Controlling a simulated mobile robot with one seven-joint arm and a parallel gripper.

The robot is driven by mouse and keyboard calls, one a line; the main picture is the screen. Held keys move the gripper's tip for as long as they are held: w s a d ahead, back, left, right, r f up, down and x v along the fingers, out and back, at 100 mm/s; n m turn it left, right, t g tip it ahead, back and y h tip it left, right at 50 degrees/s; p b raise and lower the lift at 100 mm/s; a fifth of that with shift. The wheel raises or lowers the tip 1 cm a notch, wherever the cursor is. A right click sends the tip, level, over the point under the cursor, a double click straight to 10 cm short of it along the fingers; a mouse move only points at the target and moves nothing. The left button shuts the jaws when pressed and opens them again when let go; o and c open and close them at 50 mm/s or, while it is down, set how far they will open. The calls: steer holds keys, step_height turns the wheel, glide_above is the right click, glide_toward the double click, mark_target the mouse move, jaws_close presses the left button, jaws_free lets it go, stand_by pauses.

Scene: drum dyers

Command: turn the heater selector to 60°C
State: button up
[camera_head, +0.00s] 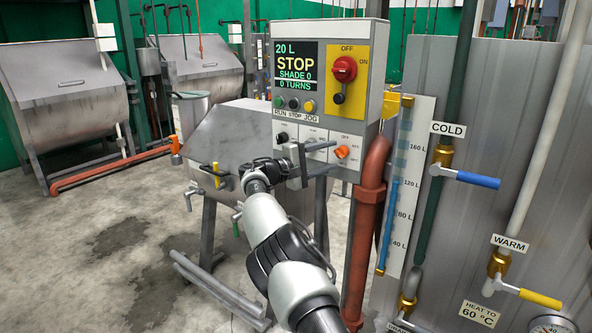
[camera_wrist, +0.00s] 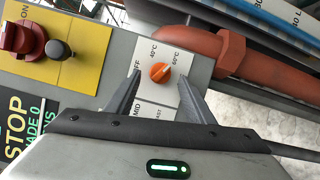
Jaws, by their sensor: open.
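The heater selector is an orange knob (camera_head: 342,152) on a white plate at the lower right of the control box. In the wrist view the orange knob (camera_wrist: 160,72) sits at the upper middle, with marks for OFF, 40°C and 60°C around it. Which mark it points at is too small to tell. My gripper (camera_head: 318,160) is open and empty, just left of the knob in the head view. In the wrist view the tips of my gripper (camera_wrist: 160,80) lie either side of the knob in the picture; contact cannot be made out.
The control box (camera_head: 375,60) carries a display reading STOP, a red main switch (camera_head: 344,68) and several buttons. A rust-red pipe (camera_head: 371,190) runs close to the right of the selector. A clear level gauge (camera_head: 408,180) and valves stand farther right. Open floor lies left.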

steer(key=v, duration=1.4)
steer(key=shift+s+a, duration=0.2)
steer(key=shift+a, duration=0.05)
steer(key=s+d+r+m+g+y, duration=0.1)
steer(key=s+d+m+g+y, duration=0.1)
steer(key=s+d, duration=0.35)
steer(key=s+d+r+m+g+y, duration=0.1)
steer(key=s+d+g+y, duration=0.15)
steer(key=d, duration=0.65)
steer(key=s+d+r+m+g+y, duration=0.1)
steer(key=s+d+m+g+y, duration=0.1)
steer(key=s+d, duration=0.4)
steer(key=s+a+f+m+t+y, duration=0.1)
steer(key=s+a+y, duration=0.15)
steer(key=s, duration=0.85)
steer(key=s+a+f+m+t+y, duration=0.1)
steer(key=s+y, duration=0.2)
steer(key=s, duration=0.8)
steer(key=s+a+f+m+y, duration=0.1)
steer(key=s+y, duration=0.2)
steer(key=s, duration=0.8)
step_height(320, 180, up, 15)
steer(key=p, duration=1.5)
steer(key=shift+a, duration=0.2)
